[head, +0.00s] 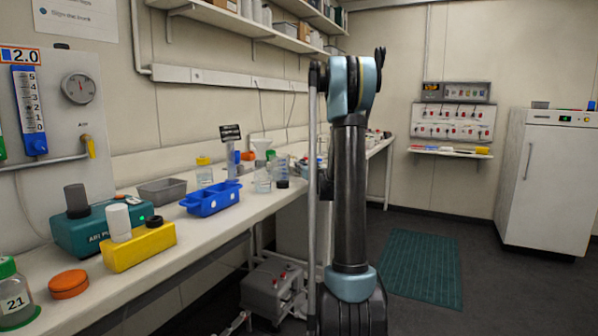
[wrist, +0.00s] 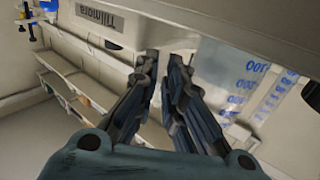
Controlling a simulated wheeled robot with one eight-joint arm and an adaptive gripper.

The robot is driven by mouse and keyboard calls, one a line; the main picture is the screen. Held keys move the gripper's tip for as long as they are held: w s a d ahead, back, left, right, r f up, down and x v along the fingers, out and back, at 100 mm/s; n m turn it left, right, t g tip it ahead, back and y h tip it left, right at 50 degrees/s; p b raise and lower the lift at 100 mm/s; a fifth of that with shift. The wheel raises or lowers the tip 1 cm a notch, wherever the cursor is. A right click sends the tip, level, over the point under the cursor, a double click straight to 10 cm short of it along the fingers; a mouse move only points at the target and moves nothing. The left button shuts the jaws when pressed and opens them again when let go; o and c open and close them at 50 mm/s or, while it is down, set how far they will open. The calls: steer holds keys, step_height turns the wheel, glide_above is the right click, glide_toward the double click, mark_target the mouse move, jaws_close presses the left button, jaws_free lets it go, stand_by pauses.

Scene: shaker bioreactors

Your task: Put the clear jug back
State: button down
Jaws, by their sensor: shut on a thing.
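In the wrist view, my gripper (wrist: 165,66) is closed to a narrow gap between its two dark fingers. The clear jug (wrist: 228,68), a see-through vessel with blue graduation marks and numbers, is right beside the fingertips on the right. The picture is tilted, so the numbers look upside down. My gripper is shut on the jug, but the exact place of the grip is hard to make out. In the head view, my upright arm hides the gripper, and I cannot pick out the held jug there.
The long white bench (head: 200,258) runs along the left wall. On it are a blue tray (head: 211,199), a yellow block (head: 139,247), a grey bin (head: 162,191) and several clear vessels near the middle. A white cabinet (head: 545,185) stands right. The floor around the green mat (head: 420,268) is clear.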

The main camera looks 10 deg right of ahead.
steer(key=c, duration=1.7)
jaws_free()
steer(key=shift+s, duration=0.1)
